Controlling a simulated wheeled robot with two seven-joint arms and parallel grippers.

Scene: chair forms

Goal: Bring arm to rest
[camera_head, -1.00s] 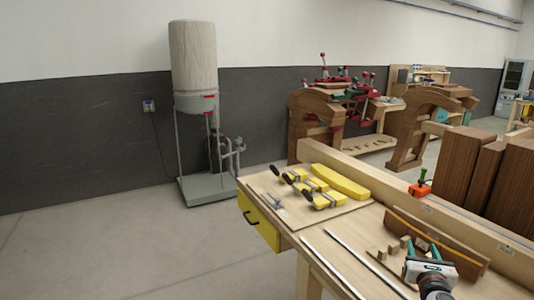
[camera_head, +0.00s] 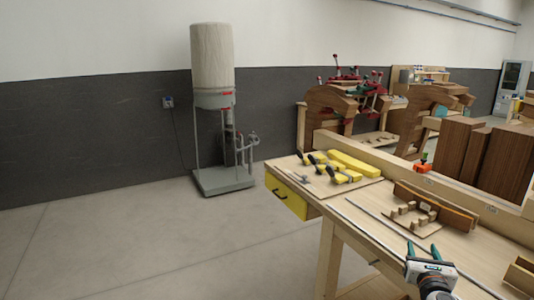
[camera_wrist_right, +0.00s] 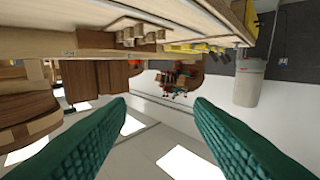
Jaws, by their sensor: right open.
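My right gripper (camera_head: 428,252) shows at the lower right of the head view, over the front part of the workbench (camera_head: 350,205). Its two green-padded fingers are spread apart with nothing between them. The right wrist view shows the same open fingers (camera_wrist_right: 158,140) large and close, with the workbench (camera_wrist_right: 60,42) along the top of that tilted picture. My left gripper is in neither view.
A dust collector (camera_head: 218,110) stands on clear floor at left.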

